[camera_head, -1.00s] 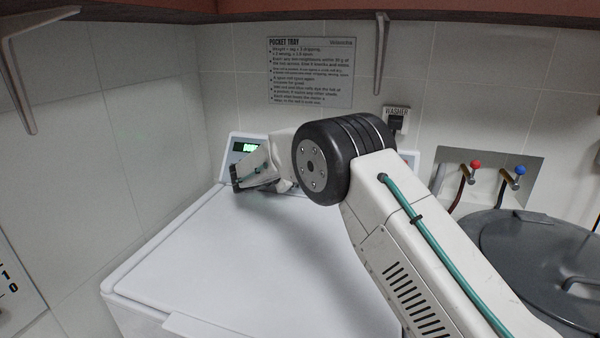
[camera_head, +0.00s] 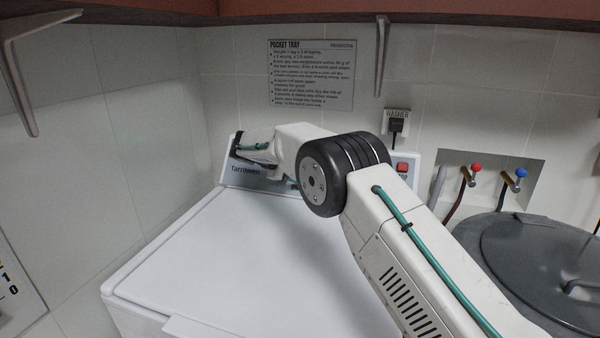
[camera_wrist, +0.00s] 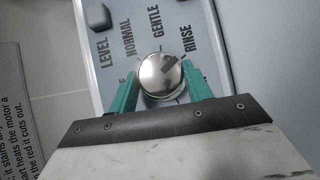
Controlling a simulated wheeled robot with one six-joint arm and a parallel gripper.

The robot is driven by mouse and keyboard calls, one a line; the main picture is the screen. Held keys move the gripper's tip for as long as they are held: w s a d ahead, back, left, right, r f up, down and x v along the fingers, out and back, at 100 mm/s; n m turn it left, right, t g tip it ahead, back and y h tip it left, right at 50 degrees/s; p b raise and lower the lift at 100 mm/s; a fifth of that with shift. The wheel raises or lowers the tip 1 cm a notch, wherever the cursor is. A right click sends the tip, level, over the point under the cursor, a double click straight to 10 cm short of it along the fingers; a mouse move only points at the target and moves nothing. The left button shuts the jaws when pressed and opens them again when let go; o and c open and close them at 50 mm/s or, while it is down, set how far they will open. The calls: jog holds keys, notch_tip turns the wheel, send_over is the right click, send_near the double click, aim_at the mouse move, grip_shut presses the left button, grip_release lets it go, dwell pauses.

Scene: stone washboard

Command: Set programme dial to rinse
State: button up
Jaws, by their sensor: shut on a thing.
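The programme dial (camera_wrist: 160,75) is a round silver knob on the washer's panel (camera_wrist: 218,85). In the wrist view its dark pointer mark slants up and right, towards the RINSE label (camera_wrist: 189,40). GENTLE and NORMAL are printed to the left of RINSE. My gripper (camera_wrist: 160,84) is shut on the dial, with one green finger on each side of its rim. In the head view my gripper (camera_head: 252,150) is in front of the panel's left part, and the dial cannot be made out there.
A grey knob or button (camera_wrist: 98,17) sits by the LEVEL label. The white washer lid (camera_head: 230,255) is bare. A red button (camera_head: 402,167) shows on the panel's right. Red and blue taps (camera_head: 494,182) and a grey lidded tub (camera_head: 545,255) stand at right.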

dwell(0.5)
jog(key=o, duration=1)
jog(key=shift+c, duration=0.2)
jog(key=v, duration=0.7)
jog(key=shift+a+r, duration=0.25)
jog(key=shift+s, duration=0.1)
